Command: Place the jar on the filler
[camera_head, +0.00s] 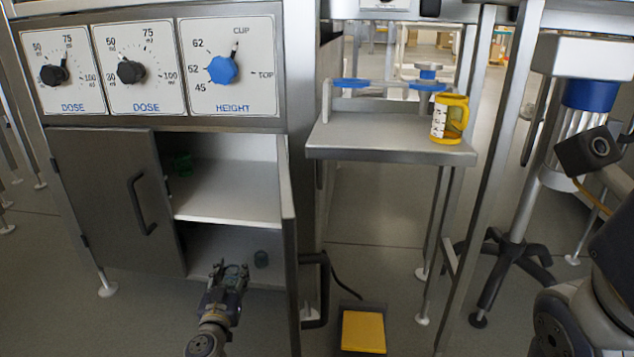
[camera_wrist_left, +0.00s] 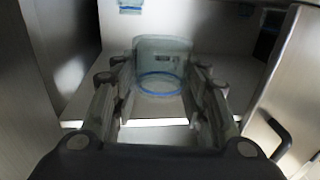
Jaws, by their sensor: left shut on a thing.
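A clear glass jar (camera_wrist_left: 162,62) with a blue ring is between the fingers of my left gripper (camera_wrist_left: 160,88) in the left wrist view. The gripper is shut on it. In the head view my left gripper (camera_head: 232,272) is low in front of the open cabinet, at the lower shelf, and the held jar is small and hard to make out there. The filler (camera_head: 160,120) has a steel front with two dose dials and a blue height knob. Its steel platform (camera_head: 375,135) is to the right, higher than the gripper. My right gripper is not in view.
The cabinet doors (camera_head: 110,200) stand on both sides of the opening. A yellow pedal (camera_head: 363,332) lies on the floor.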

